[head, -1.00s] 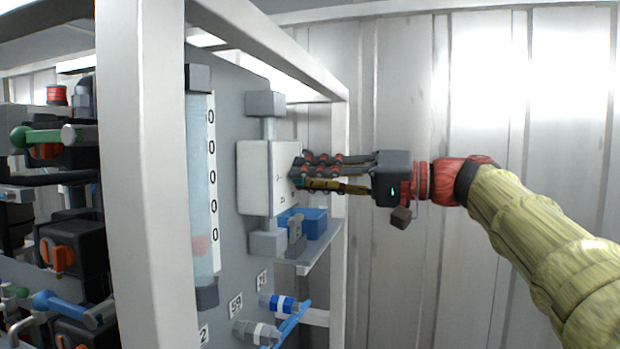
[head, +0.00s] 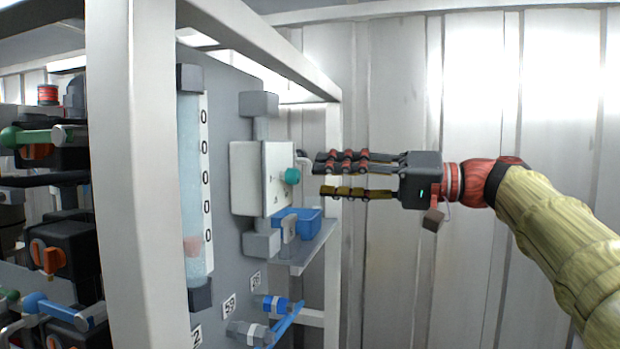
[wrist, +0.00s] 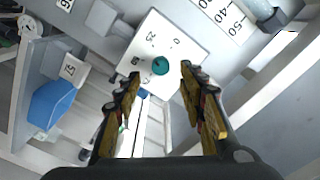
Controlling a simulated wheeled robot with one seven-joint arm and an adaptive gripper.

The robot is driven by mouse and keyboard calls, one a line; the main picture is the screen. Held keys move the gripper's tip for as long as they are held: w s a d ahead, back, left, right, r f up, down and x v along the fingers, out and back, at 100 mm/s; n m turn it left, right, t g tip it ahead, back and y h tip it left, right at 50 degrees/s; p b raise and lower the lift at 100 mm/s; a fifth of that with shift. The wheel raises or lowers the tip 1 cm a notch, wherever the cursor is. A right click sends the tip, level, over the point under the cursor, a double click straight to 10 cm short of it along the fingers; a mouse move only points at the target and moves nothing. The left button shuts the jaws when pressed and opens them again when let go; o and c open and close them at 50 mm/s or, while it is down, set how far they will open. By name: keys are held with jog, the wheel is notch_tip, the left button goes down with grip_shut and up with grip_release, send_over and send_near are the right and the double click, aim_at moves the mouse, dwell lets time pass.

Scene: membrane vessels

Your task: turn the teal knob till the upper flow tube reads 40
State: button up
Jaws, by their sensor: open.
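The teal knob (head: 292,176) sticks out from the front of a white box (head: 262,178) on the grey panel. In the wrist view the knob (wrist: 160,66) sits on the white face with printed marks, ahead of and between my fingers. My gripper (head: 325,174) is open and empty, a short gap to the right of the knob in the head view. The clear flow tube (head: 192,150) stands upright beside a white number scale (head: 206,170). A pinkish float (head: 192,246) sits low in it. I cannot tell its exact reading.
A blue bin (head: 306,222) sits on a small shelf just below the white box. A white frame post (head: 135,200) stands left of the tube. Blue-handled valves (head: 285,325) are below. Right of the panel is a bare corrugated wall (head: 390,100).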

jog(key=v, duration=0.6)
jog(key=shift+d, duration=0.25)
